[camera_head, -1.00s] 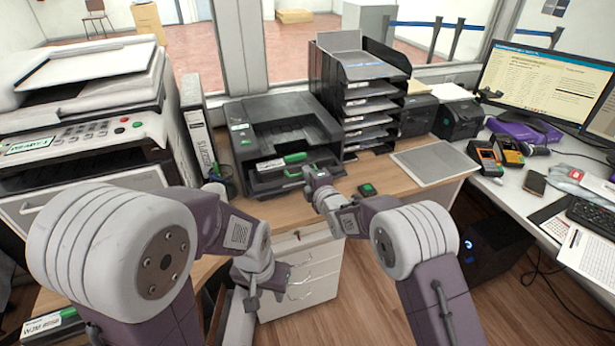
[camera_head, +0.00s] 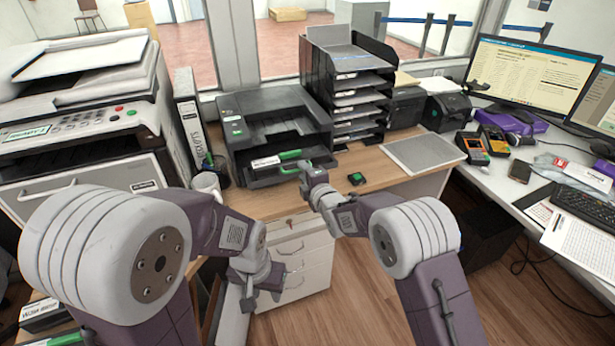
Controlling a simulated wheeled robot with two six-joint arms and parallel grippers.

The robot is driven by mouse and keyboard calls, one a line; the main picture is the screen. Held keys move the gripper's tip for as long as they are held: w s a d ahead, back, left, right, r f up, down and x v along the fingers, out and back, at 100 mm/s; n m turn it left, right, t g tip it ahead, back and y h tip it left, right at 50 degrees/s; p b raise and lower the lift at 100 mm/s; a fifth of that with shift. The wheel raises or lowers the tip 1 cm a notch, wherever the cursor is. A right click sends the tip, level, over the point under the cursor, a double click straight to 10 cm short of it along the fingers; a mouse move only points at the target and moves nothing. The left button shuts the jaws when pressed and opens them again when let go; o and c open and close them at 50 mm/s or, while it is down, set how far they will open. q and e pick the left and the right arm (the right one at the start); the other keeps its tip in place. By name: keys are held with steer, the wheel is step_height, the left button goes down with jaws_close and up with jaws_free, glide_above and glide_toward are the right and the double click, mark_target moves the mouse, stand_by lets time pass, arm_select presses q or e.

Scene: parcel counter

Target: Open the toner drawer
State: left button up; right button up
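The black desktop printer (camera_head: 270,105) stands on the wooden counter. Its front has a low panel with a white label (camera_head: 265,163) and a green handle (camera_head: 290,155), which looks like the toner drawer; the label is too small to read. The panel looks closed. My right gripper (camera_head: 306,168) is at the right end of the green handle, close in front of the panel. I cannot tell whether it touches the handle or how its fingers stand. My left gripper (camera_head: 262,292) hangs low in front of the white drawer cabinet (camera_head: 303,262), away from the printer; its fingers are unclear.
A large copier (camera_head: 85,120) and a binder (camera_head: 190,118) stand left of the printer, with a mug (camera_head: 207,185) in front. A black tray stack (camera_head: 350,85) stands to the right. A small dark device with a green top (camera_head: 356,179) and a grey mat (camera_head: 422,153) lie on the counter.

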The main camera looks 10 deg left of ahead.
steer(key=v, duration=0.8)
steer(key=shift+s+d, duration=0.15)
steer(key=shift+s, duration=0.1)
